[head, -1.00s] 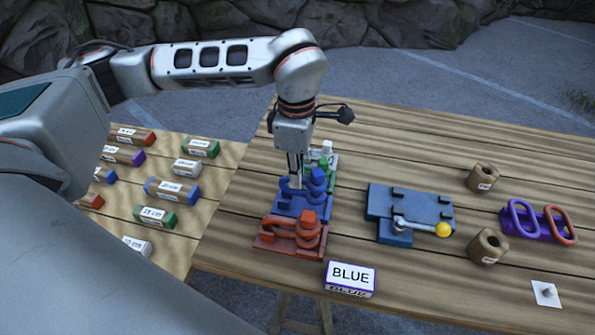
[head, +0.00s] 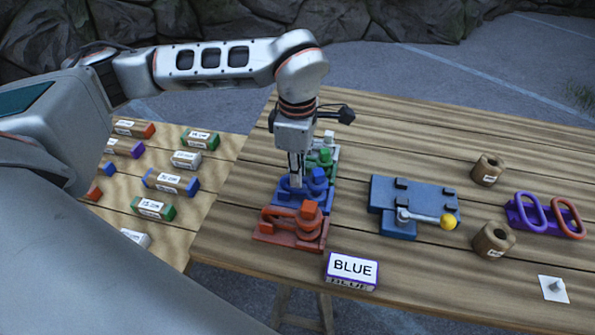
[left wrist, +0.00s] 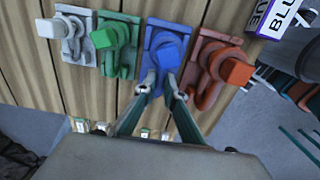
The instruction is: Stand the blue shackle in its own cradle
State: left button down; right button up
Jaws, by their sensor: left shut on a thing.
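The blue shackle (head: 317,178) is at the blue cradle (head: 308,203), between the red and green ones. My left gripper (head: 296,183) points down at its left side. In the left wrist view the gripper's fingertips (left wrist: 163,88) close on a lower blue part of the shackle, below its square blue head (left wrist: 166,48). I cannot tell whether the shackle rests fully in the cradle, as the fingers and its own bulk hide the contact. My right gripper is in neither view.
A red shackle and cradle (head: 293,231) stand close in front; green (head: 323,157) and white (head: 329,139) ones stand behind. A BLUE sign (head: 352,268) sits at the front edge. A blue fixture (head: 410,205) with a yellow-knobbed lever is at right, with clear boards between.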

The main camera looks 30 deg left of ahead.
pick_arm(q)
jog(key=shift+f, duration=0.3)
jog(key=c, duration=2)
grip_release()
jog(key=shift+c, duration=0.2)
notch_tip(320, 180, up, 12)
